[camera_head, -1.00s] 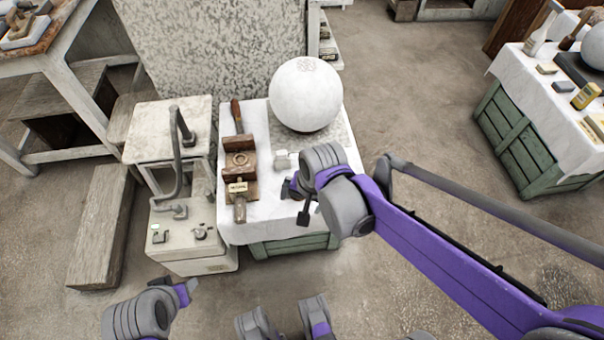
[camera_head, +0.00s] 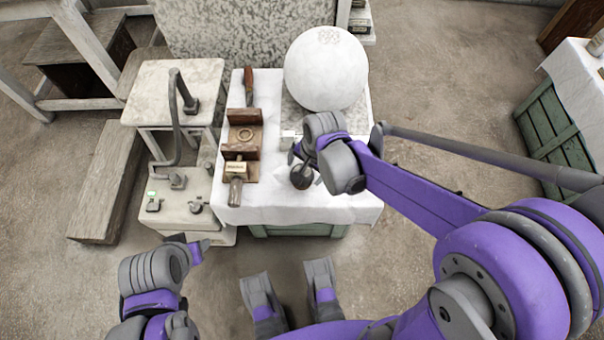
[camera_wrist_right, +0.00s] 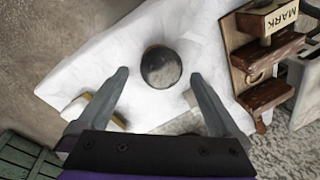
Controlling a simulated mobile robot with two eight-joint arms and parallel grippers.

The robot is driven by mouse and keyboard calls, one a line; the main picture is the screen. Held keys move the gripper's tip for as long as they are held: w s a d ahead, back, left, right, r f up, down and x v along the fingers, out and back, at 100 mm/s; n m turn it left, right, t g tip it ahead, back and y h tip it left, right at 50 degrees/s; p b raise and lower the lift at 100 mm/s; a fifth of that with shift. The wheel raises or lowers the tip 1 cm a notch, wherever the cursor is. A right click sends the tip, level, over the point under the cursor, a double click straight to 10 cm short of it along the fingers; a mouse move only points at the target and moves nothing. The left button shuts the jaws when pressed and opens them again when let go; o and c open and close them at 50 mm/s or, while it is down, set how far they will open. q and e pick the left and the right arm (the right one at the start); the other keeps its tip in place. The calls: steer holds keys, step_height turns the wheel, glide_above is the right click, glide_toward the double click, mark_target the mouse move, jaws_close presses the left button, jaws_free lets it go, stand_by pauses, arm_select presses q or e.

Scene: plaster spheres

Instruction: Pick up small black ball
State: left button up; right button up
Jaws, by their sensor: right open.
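The small black ball (camera_head: 301,177) is on the white cloth of the table (camera_head: 330,207), near its front edge, partly hidden by my right gripper in the head view. My right gripper (camera_head: 299,160) is low over the table at the ball. In the right wrist view the dark, round ball (camera_wrist_right: 161,67) lies between and slightly beyond the two open fingertips, with white cloth showing on both sides. The fingers look apart from it. My left gripper (camera_head: 201,246) is at the lower left, away from the table; its jaws are not clear.
A large white plaster sphere (camera_head: 326,68) stands behind my right gripper. A wooden device (camera_head: 242,140) with a "MARK" block lies left of the ball. A small pale block (camera_head: 287,140) is close behind the gripper. A grey machine (camera_head: 175,207) stands left of the table.

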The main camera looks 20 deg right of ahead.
mark_target(309, 177)
steer(key=f, duration=0.2)
steer(key=w+f+b, duration=0.1)
steer(key=f, duration=0.1)
steer(key=f+b, duration=0.1)
steer(key=shift+w+f, duration=0.4)
steer(key=shift+r, duration=0.1)
jaws_close()
